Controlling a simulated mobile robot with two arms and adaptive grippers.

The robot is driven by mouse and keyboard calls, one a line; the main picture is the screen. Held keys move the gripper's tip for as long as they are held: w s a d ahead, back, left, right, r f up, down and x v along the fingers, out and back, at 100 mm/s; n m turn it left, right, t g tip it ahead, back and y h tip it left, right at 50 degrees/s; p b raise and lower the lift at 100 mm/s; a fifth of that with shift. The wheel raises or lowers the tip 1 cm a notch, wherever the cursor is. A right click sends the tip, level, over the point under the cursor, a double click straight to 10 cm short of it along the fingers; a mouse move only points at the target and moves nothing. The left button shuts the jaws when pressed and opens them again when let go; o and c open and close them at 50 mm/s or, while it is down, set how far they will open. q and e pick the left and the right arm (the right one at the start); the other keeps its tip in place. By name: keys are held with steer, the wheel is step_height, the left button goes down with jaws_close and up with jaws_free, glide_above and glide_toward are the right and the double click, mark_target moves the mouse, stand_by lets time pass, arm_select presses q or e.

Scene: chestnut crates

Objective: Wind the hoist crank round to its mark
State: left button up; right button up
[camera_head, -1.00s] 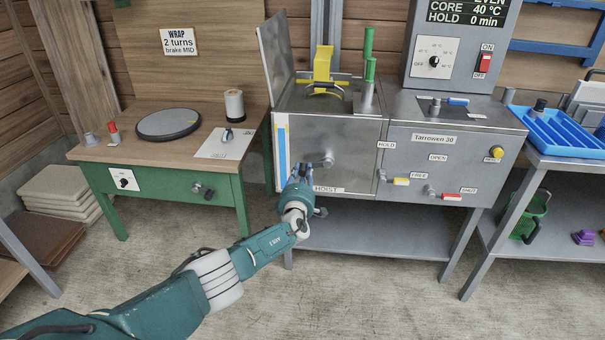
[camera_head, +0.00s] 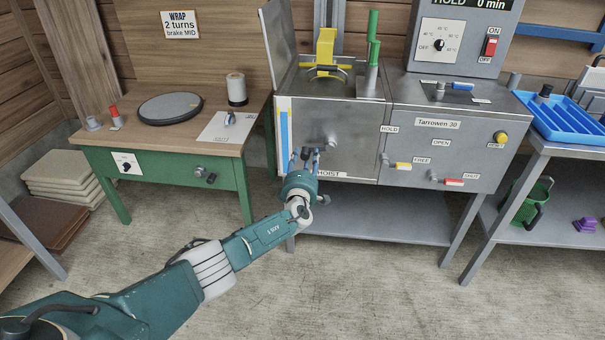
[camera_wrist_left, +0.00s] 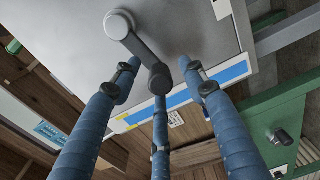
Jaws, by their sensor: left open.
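The hoist crank (camera_head: 331,142) is a grey metal arm on the front of the steel cabinet (camera_head: 355,160), above the HOIST label (camera_head: 329,174). In the left wrist view the crank arm (camera_wrist_left: 137,45) runs from its round hub to a dark grey handle (camera_wrist_left: 160,80). My left gripper (camera_head: 305,157) is in front of the crank. Its three blue fingers (camera_wrist_left: 158,68) are open and spread around the handle end, with no clear grip on it. I cannot make out the crank's mark. My right gripper is not in view.
A white and blue strip (camera_head: 284,135) runs down the cabinet's left edge. Red and yellow handled levers (camera_head: 452,182) stick out to the right. A green bench (camera_head: 165,170) stands left, with a knob (camera_head: 200,172) on its front. The floor in front is clear.

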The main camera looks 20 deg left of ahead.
arm_select(q)
steer(key=v, duration=1)
steer(key=shift+s+r, duration=0.25)
steer(key=shift+s, duration=0.1)
steer(key=shift+f, duration=0.1)
